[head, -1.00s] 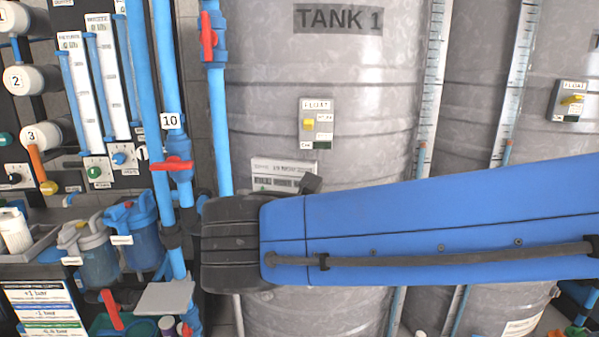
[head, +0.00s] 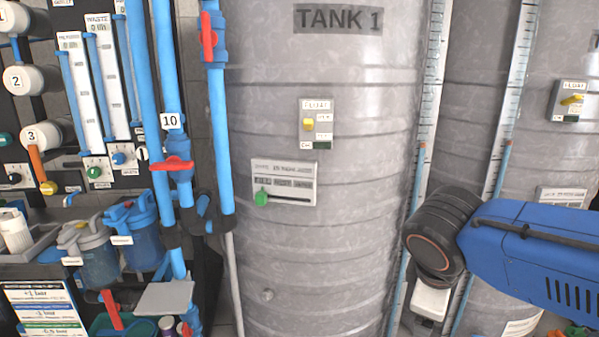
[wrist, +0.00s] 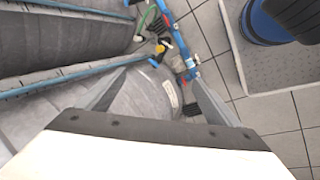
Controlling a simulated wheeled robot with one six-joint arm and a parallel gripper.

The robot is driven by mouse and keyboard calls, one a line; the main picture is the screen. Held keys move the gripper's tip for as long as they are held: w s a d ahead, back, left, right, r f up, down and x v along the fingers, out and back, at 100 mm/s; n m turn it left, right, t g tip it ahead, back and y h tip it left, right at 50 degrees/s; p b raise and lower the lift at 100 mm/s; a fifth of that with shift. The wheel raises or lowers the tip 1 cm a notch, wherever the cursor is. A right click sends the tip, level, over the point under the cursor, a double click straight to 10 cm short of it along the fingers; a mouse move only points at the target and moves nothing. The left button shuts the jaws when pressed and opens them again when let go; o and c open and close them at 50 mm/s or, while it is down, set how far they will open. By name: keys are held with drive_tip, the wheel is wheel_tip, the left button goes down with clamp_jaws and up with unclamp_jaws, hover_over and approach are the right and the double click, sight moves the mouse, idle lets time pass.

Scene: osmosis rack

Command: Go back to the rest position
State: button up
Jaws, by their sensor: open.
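My gripper (wrist: 160,92) shows in the wrist view with its two grey fingers spread apart and nothing between them. It looks down past a grey tank toward the tiled floor. In the head view my blue arm with its black joint is at the lower right, in front of the tanks, and the fingers cannot be made out there.
The grey tank labelled TANK 1 (head: 320,230) fills the middle, with a second tank (head: 475,100) to its right. Blue pipes with a red valve handle (head: 172,164) and two filter housings (head: 135,235) stand at left. Tiled floor (wrist: 208,28) is visible below.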

drive_tip(key=s+d+f+m+y, duration=0.2)
drive_tip(key=s+d+f+m, duration=0.2)
drive_tip(key=m, duration=0.7)
drive_tip(key=shift+s+d+f+t+y, duration=0.2)
drive_tip(key=shift+s+f+t+y, duration=0.2)
drive_tip(key=shift+s, duration=0.45)
